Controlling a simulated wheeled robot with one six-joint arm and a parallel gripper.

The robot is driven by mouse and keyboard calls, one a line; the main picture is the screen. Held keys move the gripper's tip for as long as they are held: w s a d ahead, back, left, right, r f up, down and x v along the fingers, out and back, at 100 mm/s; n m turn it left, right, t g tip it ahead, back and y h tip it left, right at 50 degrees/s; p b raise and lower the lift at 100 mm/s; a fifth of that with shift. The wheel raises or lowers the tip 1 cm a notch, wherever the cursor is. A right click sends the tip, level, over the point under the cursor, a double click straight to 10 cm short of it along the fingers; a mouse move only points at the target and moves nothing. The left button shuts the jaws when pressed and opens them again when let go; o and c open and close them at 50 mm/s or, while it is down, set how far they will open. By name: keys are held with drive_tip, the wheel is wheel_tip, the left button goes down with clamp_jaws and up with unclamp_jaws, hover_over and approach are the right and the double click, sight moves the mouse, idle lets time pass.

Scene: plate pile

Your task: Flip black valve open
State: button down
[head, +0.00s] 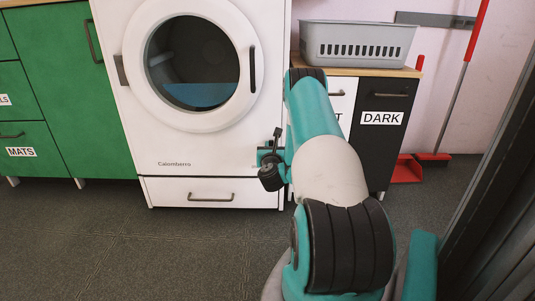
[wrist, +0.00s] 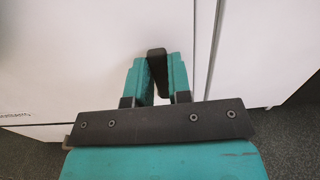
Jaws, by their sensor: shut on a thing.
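The black valve (wrist: 157,62) shows in the wrist view as a short dark bar between the two teal fingers. My gripper (wrist: 159,72) is shut on it, with a finger on each side. Behind them is a plain white panel. The valve's base and mount are hidden by the fingers. In the head view my arm reaches forward to the lower right front of the white washing machine (head: 170,165).
The machine's round door (head: 252,70) is shut, with blue shown behind its glass. A drawer (head: 210,195) is below. To the right are a cabinet marked DARK (head: 385,150), a grey basket (head: 357,42) and a red dustpan (head: 407,169). Green cabinets (head: 55,90) stand left. The front floor is clear.

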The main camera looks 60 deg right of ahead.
drive_tip(key=shift+s+d, duration=0.15)
drive_tip(key=c, duration=1)
unclamp_jaws()
drive_tip(key=shift+c, duration=0.2)
drive_tip(key=shift+a+f, duration=0.1)
drive_tip(key=shift+a, duration=0.1)
